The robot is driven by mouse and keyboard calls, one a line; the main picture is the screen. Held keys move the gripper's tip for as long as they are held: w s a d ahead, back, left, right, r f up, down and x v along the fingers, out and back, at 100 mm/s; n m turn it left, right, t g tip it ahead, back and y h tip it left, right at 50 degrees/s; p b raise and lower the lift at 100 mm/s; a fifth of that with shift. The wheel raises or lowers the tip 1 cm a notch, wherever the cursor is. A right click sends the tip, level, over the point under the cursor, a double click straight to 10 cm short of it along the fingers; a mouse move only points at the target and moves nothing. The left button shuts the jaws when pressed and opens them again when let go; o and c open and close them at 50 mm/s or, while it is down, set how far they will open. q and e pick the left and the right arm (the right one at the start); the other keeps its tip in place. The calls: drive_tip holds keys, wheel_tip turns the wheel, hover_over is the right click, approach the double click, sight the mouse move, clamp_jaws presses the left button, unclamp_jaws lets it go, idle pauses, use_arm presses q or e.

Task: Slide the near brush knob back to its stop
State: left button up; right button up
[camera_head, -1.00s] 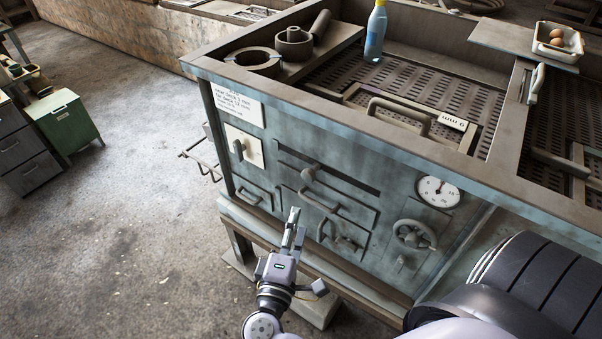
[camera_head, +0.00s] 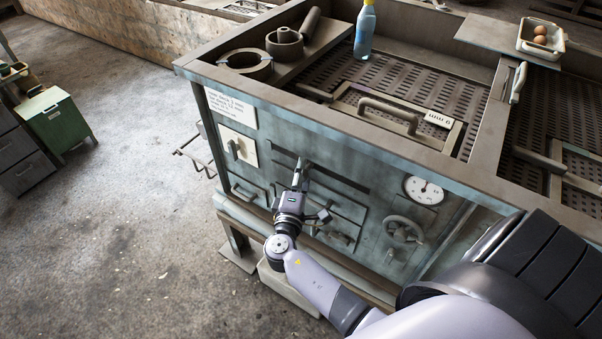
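A blue-grey metal cabinet (camera_head: 380,205) has a long dark slot (camera_head: 345,181) in its front face. A small knob seen earlier at this slot is now hidden behind my gripper, and I cannot tell for sure that it is the near brush knob. My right gripper (camera_head: 299,170), on the arm coming in from the lower right, points up at the slot's left part. Its fingers look close together, but I cannot tell whether they touch or hold the knob. Another small knob (camera_head: 234,149) sits on a pale plate at the left of the face. My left gripper is out of view.
A dial gauge (camera_head: 424,190) and a handwheel (camera_head: 403,232) are on the face right of my gripper. On top are a bottle (camera_head: 365,30), a grated bed with a handled frame (camera_head: 388,112), and an egg tray (camera_head: 540,40).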

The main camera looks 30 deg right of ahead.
clamp_jaws()
idle(0.7)
